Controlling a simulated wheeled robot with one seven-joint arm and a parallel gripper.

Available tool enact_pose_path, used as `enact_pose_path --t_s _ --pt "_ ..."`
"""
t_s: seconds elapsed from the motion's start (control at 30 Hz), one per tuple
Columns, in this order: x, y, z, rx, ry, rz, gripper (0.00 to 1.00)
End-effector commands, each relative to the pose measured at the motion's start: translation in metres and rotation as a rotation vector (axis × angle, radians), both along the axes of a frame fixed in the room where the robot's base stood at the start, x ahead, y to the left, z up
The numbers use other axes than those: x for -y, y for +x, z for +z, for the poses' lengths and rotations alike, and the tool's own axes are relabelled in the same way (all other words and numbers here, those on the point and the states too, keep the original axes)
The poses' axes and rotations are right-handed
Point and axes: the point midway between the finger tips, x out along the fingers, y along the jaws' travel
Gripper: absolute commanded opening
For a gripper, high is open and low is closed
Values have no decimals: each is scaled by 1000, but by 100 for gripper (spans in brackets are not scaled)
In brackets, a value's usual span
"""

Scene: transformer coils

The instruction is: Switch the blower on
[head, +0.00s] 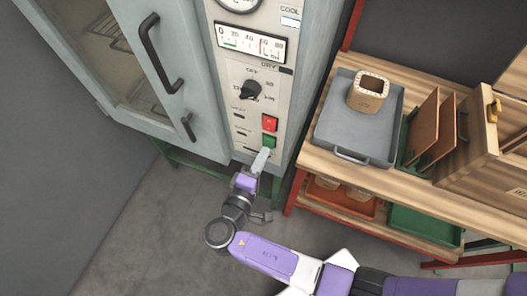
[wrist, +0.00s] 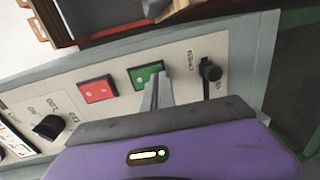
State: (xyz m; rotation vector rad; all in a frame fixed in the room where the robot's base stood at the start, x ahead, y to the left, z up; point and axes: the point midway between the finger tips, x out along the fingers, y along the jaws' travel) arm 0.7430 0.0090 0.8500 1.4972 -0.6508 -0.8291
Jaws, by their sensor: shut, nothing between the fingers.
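The oven's control panel (head: 232,95) carries a red button (head: 270,123) above a green button (head: 269,141). In the wrist view the red button (wrist: 97,89) and the green button (wrist: 146,74) sit side by side. My gripper (head: 264,153) is shut and empty, with its fingertips at the lower edge of the green button. In the wrist view the fingertips (wrist: 160,80) overlap the right part of the green button; I cannot tell if they touch it. A black lever switch (wrist: 210,72) stands right of the green button. The label of the blower control is too small to read.
A black rotary knob (head: 250,90) and dials sit higher on the panel. The oven door handle (head: 160,55) is at the left. A wooden bench (head: 305,158) at the right holds a grey tray (head: 325,130) with a coil (head: 368,100). The floor at lower left is clear.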

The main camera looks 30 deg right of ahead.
Motion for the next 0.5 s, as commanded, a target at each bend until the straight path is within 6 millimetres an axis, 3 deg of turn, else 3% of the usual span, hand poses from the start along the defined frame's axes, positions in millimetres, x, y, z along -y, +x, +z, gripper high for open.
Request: enact_pose_path --t_s 0.5 --pt "7 5 -3 1 1 -1 0"
